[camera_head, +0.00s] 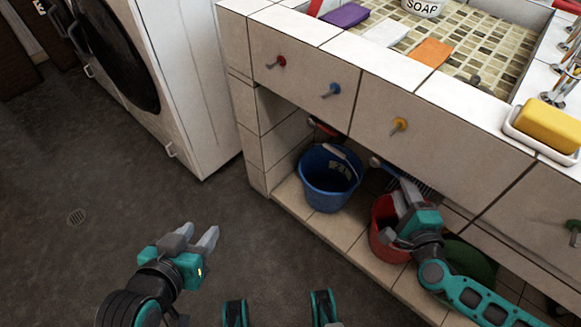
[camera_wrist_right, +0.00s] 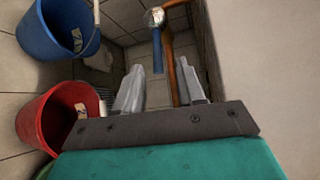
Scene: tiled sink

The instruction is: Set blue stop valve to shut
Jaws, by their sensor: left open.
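The blue stop valve shows in the right wrist view as a blue lever (camera_wrist_right: 157,50) hanging from a round metal body beside a copper pipe (camera_wrist_right: 171,62). In the picture it appears between my right fingertips and seems to lie beyond them; no contact shows. My right gripper (camera_head: 404,194) reaches under the tiled counter above the red bucket; its fingers stand apart and empty in the right wrist view (camera_wrist_right: 160,88). My left gripper (camera_head: 200,241) is open and empty above the floor, away from the counter.
A blue bucket (camera_head: 328,180) and a red bucket (camera_head: 384,229) stand on the tiled shelf under the counter. Coloured knobs, including a blue one (camera_head: 331,89), stick out of the counter front. A white washing machine (camera_head: 185,80) stands at the left. The floor in front is clear.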

